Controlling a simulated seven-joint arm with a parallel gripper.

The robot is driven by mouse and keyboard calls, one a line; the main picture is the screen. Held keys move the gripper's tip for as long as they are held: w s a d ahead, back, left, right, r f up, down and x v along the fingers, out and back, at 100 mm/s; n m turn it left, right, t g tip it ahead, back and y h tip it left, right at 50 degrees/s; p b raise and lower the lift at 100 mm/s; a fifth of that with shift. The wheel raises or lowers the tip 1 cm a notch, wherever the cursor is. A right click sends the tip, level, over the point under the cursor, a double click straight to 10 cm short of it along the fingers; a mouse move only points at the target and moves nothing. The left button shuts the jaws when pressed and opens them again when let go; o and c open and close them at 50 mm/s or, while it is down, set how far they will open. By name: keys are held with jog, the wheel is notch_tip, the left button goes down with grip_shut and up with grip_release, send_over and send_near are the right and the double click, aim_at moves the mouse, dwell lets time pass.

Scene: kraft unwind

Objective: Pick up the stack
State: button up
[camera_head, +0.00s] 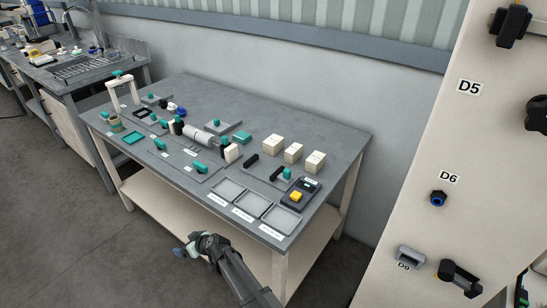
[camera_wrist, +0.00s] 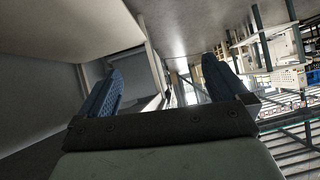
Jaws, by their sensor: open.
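Three small cream stacks stand in a row near the back right of the grey worktable in the head view: a left one (camera_head: 273,145), a middle one (camera_head: 293,154) and a right one (camera_head: 315,162). I cannot tell which of them is the task's stack. My gripper (camera_head: 184,250) is in front of the table's front edge, apart from the stacks. In the wrist view my gripper (camera_wrist: 162,65) shows two blue ridged fingers spread apart with nothing between them. No stack can be made out in the wrist view.
The worktable (camera_head: 220,93) has three shallow grey trays (camera_head: 252,207) at its front right, beside a dark box with a yellow button (camera_head: 296,196). A roller (camera_head: 199,135) and several teal-topped fixtures fill the middle. A pale panel (camera_head: 430,130) stands at the right.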

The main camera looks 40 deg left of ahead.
jog(key=a+r+m+t+y, duration=0.1)
jog(key=a+r+m+y, duration=0.1)
jog(key=a+r, duration=0.6)
jog(key=a+r+m+t+y, duration=0.15)
jog(key=a+r, duration=0.35)
jog(key=r, duration=0.7)
jog(key=w+r+m+h, duration=0.2)
jog(key=w+r+m, duration=0.6)
jog(key=w, duration=0.5)
jog(key=w+r+m+h, duration=0.3)
jog(key=w+r+m, duration=0.4)
jog(key=w+r, duration=0.45)
jog(key=m+g+h, duration=0.2)
jog(key=m+h, duration=0.8)
jog(key=m, duration=0.7)
send_over(274, 139)
notch_tip(274, 139, down, 5)
jog(key=shift+t+y, duration=0.25)
jog(key=f, duration=1.3)
jog(key=shift+s+f, duration=0.2)
jog(key=c, duration=0.8)
